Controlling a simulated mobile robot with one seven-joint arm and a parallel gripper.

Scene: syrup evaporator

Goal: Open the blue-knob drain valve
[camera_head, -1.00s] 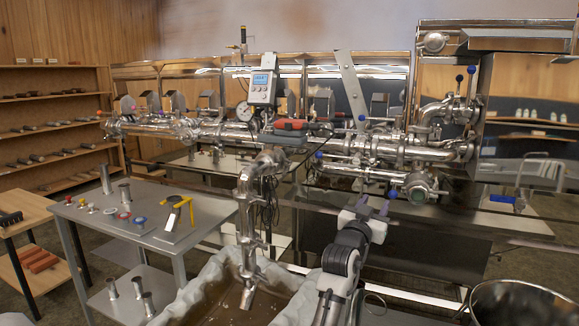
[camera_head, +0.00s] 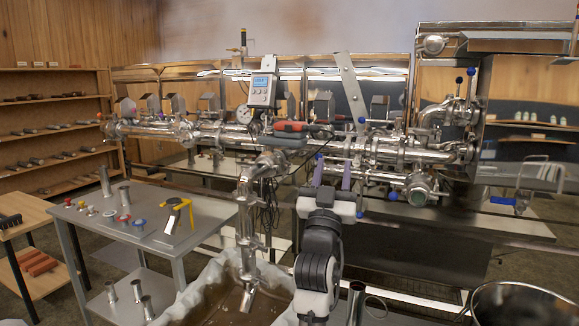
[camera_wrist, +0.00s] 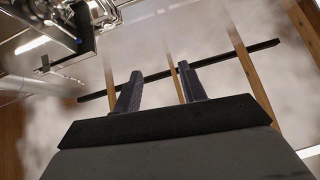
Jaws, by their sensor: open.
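I cannot tell which belongs to the drain valve. My gripper (camera_head: 332,173) is open and empty, its two purple-grey fingers pointing up in front of the lower pipe. The fingers overlap the pipe in the picture; contact cannot be told. In the wrist view my gripper (camera_wrist: 158,85) also shows empty, with no blue knob between its fingers.
A bent outlet pipe (camera_head: 247,220) drops into a cloth-lined tub (camera_head: 190,298) left of my arm. A grey side table (camera_head: 150,225) with small parts stands further left. A dark pot (camera_head: 520,303) is at the lower right.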

